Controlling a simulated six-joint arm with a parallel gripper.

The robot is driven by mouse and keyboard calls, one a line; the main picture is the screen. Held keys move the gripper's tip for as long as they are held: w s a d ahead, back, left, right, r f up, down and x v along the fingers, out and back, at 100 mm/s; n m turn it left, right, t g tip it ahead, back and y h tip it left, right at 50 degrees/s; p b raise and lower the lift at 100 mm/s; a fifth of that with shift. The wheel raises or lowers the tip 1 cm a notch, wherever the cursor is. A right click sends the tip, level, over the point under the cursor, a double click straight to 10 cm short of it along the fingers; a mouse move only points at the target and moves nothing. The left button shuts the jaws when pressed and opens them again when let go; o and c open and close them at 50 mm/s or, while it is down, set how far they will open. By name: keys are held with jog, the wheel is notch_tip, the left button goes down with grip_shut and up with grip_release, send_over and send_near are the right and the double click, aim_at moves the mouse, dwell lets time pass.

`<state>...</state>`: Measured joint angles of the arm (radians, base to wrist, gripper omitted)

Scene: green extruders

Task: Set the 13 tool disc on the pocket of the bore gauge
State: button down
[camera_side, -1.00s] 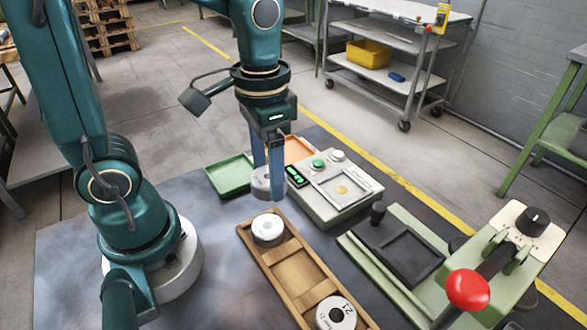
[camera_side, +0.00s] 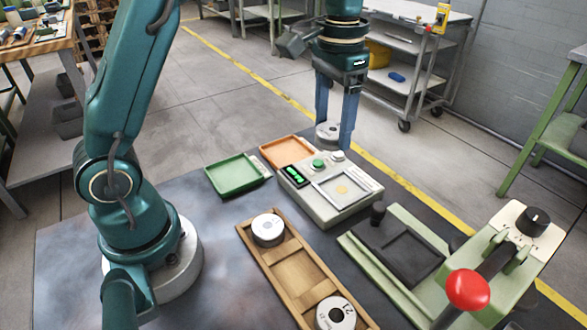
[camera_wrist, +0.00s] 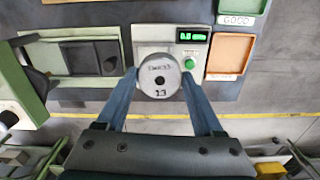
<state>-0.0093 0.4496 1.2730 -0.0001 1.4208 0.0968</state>
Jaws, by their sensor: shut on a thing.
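My gripper (camera_side: 334,140) is shut on the 13 tool disc (camera_side: 327,132), a pale grey disc held in the air. In the wrist view the disc (camera_wrist: 160,76) sits between the two blue fingers with its 13 readable.
A wooden tray (camera_side: 291,272) holds two pale discs in front of the gauge. A green tray (camera_side: 236,175) and an orange tray (camera_side: 287,151) lie at its left. A green fixture (camera_side: 400,285) with a black recess and red knob stands at right.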

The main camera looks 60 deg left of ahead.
jog(key=shift+w+d+f, duration=0.25)
jog(key=shift+w+f, duration=0.2)
jog(key=shift+f, duration=1.35)
jog(key=shift+w+d+f, duration=0.2)
jog(key=shift+w+f, duration=0.2)
jog(key=shift+f, duration=1.35)
jog(key=shift+w+d+f, duration=0.25)
jog(key=shift+w+f, duration=0.2)
jog(key=shift+f, duration=1.35)
grip_release()
